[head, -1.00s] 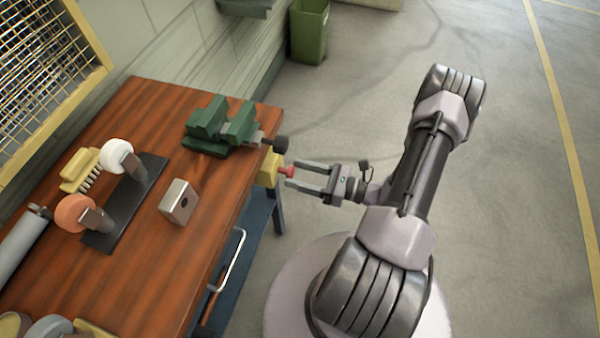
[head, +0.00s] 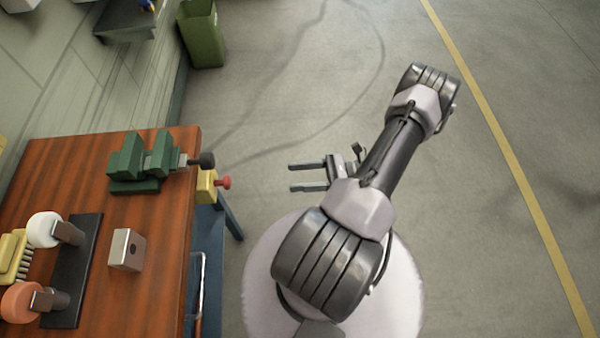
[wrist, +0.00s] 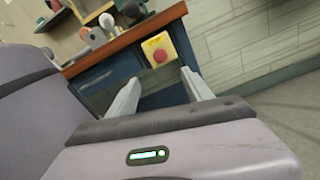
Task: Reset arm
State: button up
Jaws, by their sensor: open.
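My gripper (head: 308,177) is open and empty, to the right of the workbench (head: 160,230) over bare floor. Its fingers point left, towards the bench's edge, and are apart from it. In the wrist view my gripper (wrist: 166,95) shows its two fingers spread. Between and beyond them is a yellow box with a red button (wrist: 160,55) on the bench's side. That yellow box (head: 206,187) also shows in the head view, below the vise handle. My arm is folded, with its elbow raised at the upper right.
A green vise (head: 140,165) sits at the bench's far corner. A metal block (head: 127,250), a black-based grinder (head: 75,270) and a yellow brush (head: 12,255) are on the bench. A green bin (head: 203,40) stands by the wall. The floor to the right is clear.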

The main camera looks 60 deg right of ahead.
jog(key=shift+s, duration=0.1)
dwell(0.3)
jog(key=w+a+r+n+g+h, duration=0.1)
jog(key=w+a+r+n+g, duration=0.35)
jog(key=r+n+g, duration=0.35)
jog(key=w+a+r+n+g, duration=0.4)
jog(key=a+r+n+g, duration=0.15)
jog(key=r, duration=0.35)
jog(key=s+a+r+n+t+h, duration=0.2)
jog(key=a+r+n+h, duration=0.2)
jog(key=a+r+n, duration=0.2)
jog(key=s+a+r+n+t+h, duration=0.2)
jog(key=a+r+n+t+h, duration=0.1)
jog(key=a+r+n, duration=0.4)
jog(key=a+r+h, duration=0.1)
jog(key=a+r, duration=0.2)
jog(key=shift+s, duration=0.35)
